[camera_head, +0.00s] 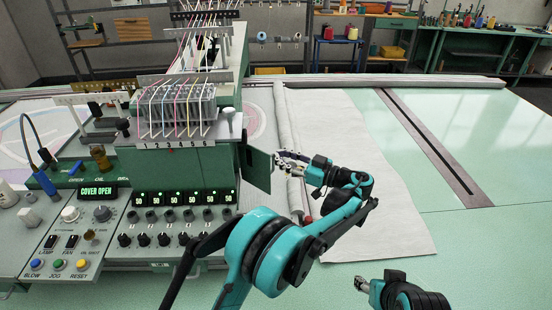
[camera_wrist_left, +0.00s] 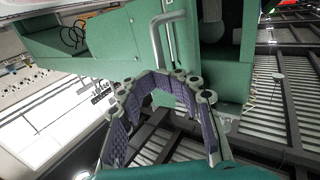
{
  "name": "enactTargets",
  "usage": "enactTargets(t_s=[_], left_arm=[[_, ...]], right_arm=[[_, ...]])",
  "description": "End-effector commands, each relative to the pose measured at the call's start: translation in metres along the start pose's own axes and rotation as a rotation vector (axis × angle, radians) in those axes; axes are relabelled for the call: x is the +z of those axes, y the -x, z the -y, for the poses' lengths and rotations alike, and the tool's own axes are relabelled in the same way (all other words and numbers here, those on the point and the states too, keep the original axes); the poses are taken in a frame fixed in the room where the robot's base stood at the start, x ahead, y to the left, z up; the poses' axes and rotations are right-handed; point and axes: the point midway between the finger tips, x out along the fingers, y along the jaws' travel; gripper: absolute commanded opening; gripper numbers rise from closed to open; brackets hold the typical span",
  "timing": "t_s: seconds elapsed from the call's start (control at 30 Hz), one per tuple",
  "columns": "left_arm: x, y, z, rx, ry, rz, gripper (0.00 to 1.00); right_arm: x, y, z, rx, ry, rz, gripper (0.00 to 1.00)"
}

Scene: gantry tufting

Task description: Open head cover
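The green head cover (camera_head: 257,168) stands swung out from the right side of the green machine head (camera_head: 226,160). The panel display (camera_head: 98,192) reads COVER OPEN. In the left wrist view, a grey bent handle (camera_wrist_left: 158,40) is fixed to a green panel (camera_wrist_left: 115,38). My left gripper (camera_head: 278,157) is just right of the cover's edge. In the left wrist view its purple-padded fingers (camera_wrist_left: 172,78) arch inward, with their tips at the handle's lower end; whether they grip it is unclear. My right gripper (camera_head: 361,284) is low in the head view, away from the cover; its fingers are too small to read.
A control panel with knobs and buttons (camera_head: 60,264) spreads at lower left. A roller (camera_head: 290,140) and white cloth (camera_head: 370,170) lie right of the head. The pale green table (camera_head: 480,240) is clear at the right. Shelves with spools (camera_head: 335,32) stand behind.

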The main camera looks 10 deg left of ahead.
Motion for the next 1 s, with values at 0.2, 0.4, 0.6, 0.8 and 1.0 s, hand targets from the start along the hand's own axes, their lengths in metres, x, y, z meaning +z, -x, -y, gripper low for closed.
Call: enactTargets(t_s=[0.2,0.4,0.6,0.8,1.0], left_arm=[[0.000,0.013,-0.013,0.003,0.000,0.000,0.29],[0.000,0.022,-0.023,0.002,0.000,0.000,0.29],[0.000,0.033,-0.034,0.003,0.000,0.000,0.29],[0.000,0.043,-0.045,0.002,0.000,0.000,0.29],[0.000,0.050,-0.052,0.002,0.000,-0.001,0.29]], right_arm=[[-0.001,0.001,0.000,0.000,0.000,0.000,0.51],[-0.002,0.002,0.000,0.000,0.000,0.000,0.51],[-0.003,0.004,0.000,0.000,0.000,0.000,0.51],[-0.004,0.005,0.000,0.000,0.000,0.000,0.51],[-0.004,0.006,0.000,0.000,0.000,0.000,0.51]])
